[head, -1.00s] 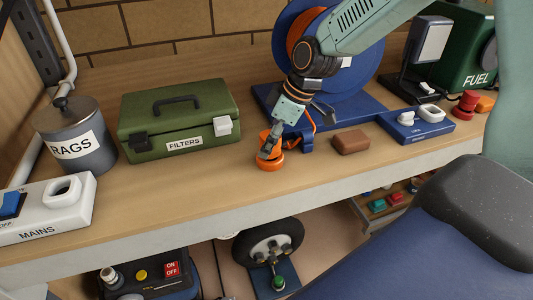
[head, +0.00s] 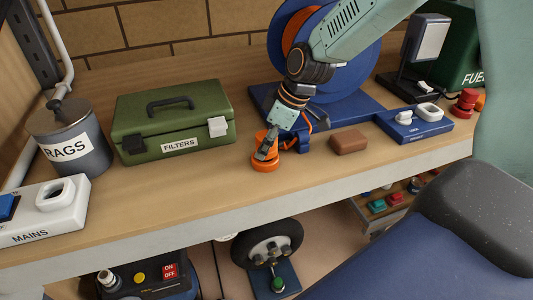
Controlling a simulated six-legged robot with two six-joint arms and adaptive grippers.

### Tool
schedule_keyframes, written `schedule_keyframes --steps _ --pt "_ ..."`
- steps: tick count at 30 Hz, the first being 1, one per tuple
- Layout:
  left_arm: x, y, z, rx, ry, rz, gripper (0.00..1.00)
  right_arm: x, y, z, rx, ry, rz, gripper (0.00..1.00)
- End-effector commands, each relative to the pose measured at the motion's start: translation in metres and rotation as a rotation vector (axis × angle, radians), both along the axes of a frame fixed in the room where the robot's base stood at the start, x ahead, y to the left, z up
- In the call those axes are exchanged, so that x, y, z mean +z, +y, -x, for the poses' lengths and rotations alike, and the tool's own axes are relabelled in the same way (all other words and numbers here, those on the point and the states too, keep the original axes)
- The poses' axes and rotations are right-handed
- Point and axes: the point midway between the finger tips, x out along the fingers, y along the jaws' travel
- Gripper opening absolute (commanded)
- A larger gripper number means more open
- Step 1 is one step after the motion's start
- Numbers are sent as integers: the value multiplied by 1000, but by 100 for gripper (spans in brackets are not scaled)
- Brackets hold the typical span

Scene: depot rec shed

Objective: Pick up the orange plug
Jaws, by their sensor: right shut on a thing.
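The orange plug (head: 264,162) stands on the wooden bench near its front edge, in the middle of the head view. My right gripper (head: 268,152) comes down on it from above and is shut on it; the fingers hide part of its upper body. The plug appears to be at bench level; I cannot tell whether it touches the wood. An orange cable (head: 312,117) shows behind the gripper, by the blue reel. My left gripper is not in view.
A blue cable reel (head: 352,95) stands behind my right arm. A green FILTERS box (head: 150,128) is to the left, a brown block (head: 348,141) and blue socket box (head: 415,127) to the right. A white MAINS socket box (head: 75,215) lies far left.

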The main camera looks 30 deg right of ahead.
Motion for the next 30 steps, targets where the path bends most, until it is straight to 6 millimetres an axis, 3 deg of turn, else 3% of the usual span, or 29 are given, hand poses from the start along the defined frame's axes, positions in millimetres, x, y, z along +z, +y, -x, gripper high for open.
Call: schedule_keyframes --steps 3,11,24,30 --pt "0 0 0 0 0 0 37 -2 0 1 1 2 -1 12" --pt "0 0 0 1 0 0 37 3 0 0 0 -1 -1 12" --pt "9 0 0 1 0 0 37 80 0 0 1 -4 0 12" --pt "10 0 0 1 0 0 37 98 0 0 -1 -1 -2 12"
